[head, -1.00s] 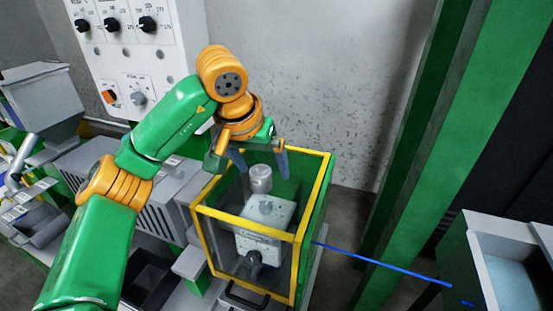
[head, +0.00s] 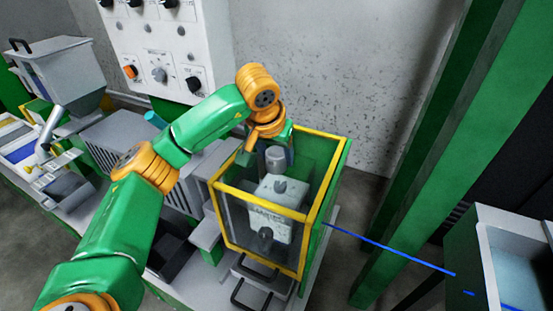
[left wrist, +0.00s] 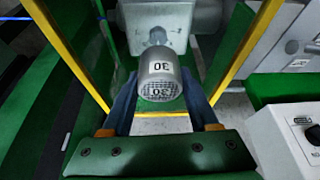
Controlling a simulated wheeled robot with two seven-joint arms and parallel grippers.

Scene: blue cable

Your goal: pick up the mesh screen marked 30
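The mesh screen marked 30 (left wrist: 160,78) is a short grey metal cylinder with a mesh lower part. In the head view the screen (head: 277,157) stands above a grey block (head: 279,193) inside a yellow-framed, clear-fronted green box (head: 262,209). My left gripper (left wrist: 160,88) reaches in from the open top, its two dark fingers spread on either side of the screen. The finger tips are close to its sides; I cannot make out firm contact. In the head view the left gripper (head: 266,149) is partly hidden by its own wrist and the frame. My right gripper is out of view.
The box's yellow rim (head: 320,135) surrounds the left gripper closely. A control panel with knobs (head: 165,45) stands behind on the left. A blue cable (head: 395,251) runs right to a grey basin (head: 518,262). A green post (head: 440,140) stands at the right.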

